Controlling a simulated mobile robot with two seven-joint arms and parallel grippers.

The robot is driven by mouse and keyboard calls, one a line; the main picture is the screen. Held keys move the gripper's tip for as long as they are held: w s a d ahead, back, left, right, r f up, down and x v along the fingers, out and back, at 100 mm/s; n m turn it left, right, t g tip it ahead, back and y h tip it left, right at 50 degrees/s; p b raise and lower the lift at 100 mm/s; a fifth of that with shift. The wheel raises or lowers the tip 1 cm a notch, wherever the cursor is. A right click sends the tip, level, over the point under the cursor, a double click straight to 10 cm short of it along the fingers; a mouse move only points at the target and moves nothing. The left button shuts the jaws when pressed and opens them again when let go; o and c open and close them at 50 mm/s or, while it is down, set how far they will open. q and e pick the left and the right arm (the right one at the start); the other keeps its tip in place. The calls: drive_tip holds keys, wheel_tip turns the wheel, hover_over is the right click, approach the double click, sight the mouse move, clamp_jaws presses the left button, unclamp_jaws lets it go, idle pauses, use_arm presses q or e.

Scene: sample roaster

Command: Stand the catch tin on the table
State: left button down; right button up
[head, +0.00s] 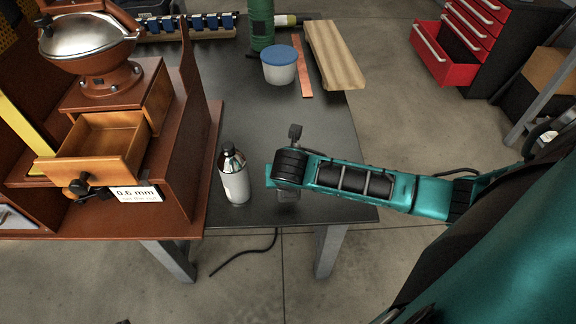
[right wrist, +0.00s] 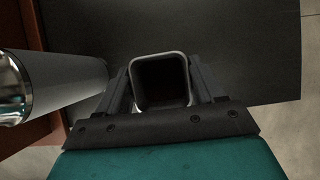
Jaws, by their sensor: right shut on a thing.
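The catch tin (right wrist: 160,55) is a small square grey tin with an open, dark mouth that faces the camera in the right wrist view. My right gripper (right wrist: 160,88) is shut on it, with one finger at each side. In the head view my right gripper (head: 288,190) is over the front part of the dark table (head: 320,130), and its wrist hides most of the tin. The tin looks upright. I cannot tell whether its base touches the table. My left gripper is not in view.
A silver-topped bottle (head: 234,178) stands close left of my right gripper. The wooden cabinet (head: 185,130) with its open drawer (head: 100,145) is further left. A blue-lidded tub (head: 279,68), a copper strip (head: 301,70) and a plank (head: 333,55) lie behind. The table's middle is clear.

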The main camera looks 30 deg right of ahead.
wheel_tip(320, 180, down, 4)
drive_tip(key=shift+r+b, duration=0.2)
drive_tip(key=shift+b, duration=0.2)
drive_tip(key=o, duration=1.1)
drive_tip(key=shift+c, duration=0.2)
drive_tip(key=shift+r, duration=0.1)
drive_tip(key=p+v, duration=0.3)
drive_tip(key=v, duration=0.8)
drive_tip(key=s+a+f+m+t+y, duration=0.2)
drive_tip(key=a+f+m+y, duration=0.25)
drive_tip(key=a+m, duration=0.7)
drive_tip(key=s+d+m+t, duration=0.3)
drive_tip(key=s+d+m, duration=0.1)
drive_tip(key=m, duration=1.2)
drive_tip(key=shift+s+d+f+t, duration=0.2)
drive_tip(key=shift+d+f+t, duration=0.15)
drive_tip(key=shift+d, duration=0.55)
